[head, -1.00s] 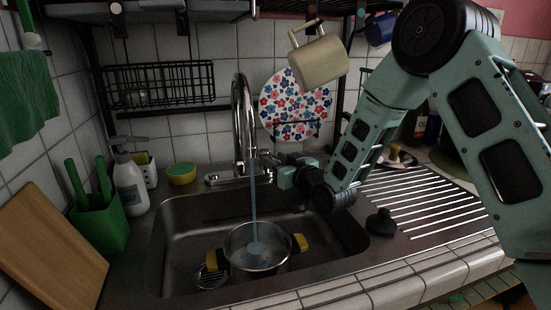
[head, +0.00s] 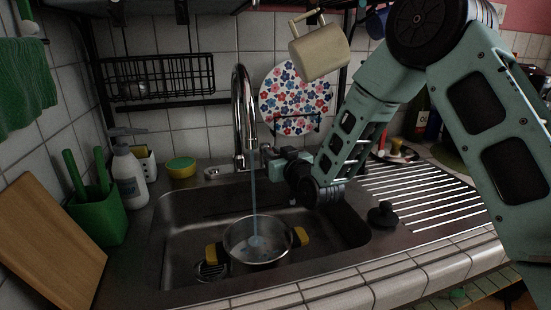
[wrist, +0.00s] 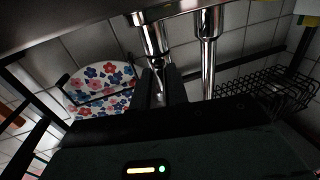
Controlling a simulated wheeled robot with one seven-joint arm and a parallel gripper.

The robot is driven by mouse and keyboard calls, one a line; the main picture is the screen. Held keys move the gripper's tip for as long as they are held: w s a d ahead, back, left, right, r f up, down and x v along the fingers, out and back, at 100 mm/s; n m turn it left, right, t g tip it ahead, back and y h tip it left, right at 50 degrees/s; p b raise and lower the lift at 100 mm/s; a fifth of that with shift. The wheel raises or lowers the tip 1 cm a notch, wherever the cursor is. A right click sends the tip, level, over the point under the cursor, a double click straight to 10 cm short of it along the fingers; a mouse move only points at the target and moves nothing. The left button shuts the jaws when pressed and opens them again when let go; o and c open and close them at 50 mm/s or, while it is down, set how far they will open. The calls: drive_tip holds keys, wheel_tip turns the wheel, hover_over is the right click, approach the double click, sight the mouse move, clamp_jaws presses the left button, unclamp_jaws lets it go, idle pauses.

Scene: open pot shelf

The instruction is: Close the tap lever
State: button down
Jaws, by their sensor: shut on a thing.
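The chrome tap (head: 240,115) stands behind the sink, its curved spout running a thin stream of water (head: 254,195) into a metal pot (head: 232,240) with yellow-tipped handles. The tap also shows in the wrist view (wrist: 208,65). My gripper (head: 268,156) is at the right side of the tap base. In the wrist view my gripper (wrist: 158,84) is shut on the tap lever (wrist: 157,64), a chrome piece below the tap's side cylinder. The fingers hide most of the lever, and the head view barely shows it.
The sink (head: 180,245) holds the pot. A soap bottle (head: 128,178), yellow-green sponge (head: 181,167) and green holder (head: 97,215) stand left. A flowered plate (head: 295,98) and hanging mug (head: 320,52) are behind. A black plunger-like stopper (head: 382,215) sits on the drainer.

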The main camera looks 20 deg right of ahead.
drive_tip(key=shift+a+m+h+b, duration=0.3)
drive_tip(key=shift+m+h+b, duration=0.3)
drive_tip(key=shift+h, duration=0.5)
drive_tip(key=shift+a+m+h+b, duration=0.35)
drive_tip(key=shift+m+h, duration=0.45)
drive_tip(key=shift+h, duration=0.3)
drive_tip(key=c, duration=1.4)
unclamp_jaws()
drive_tip(key=shift+s, duration=0.1)
drive_tip(key=shift+o, duration=0.2)
drive_tip(key=s+b, duration=0.1)
drive_tip(key=s, duration=1.1)
drive_tip(key=shift+a, duration=0.1)
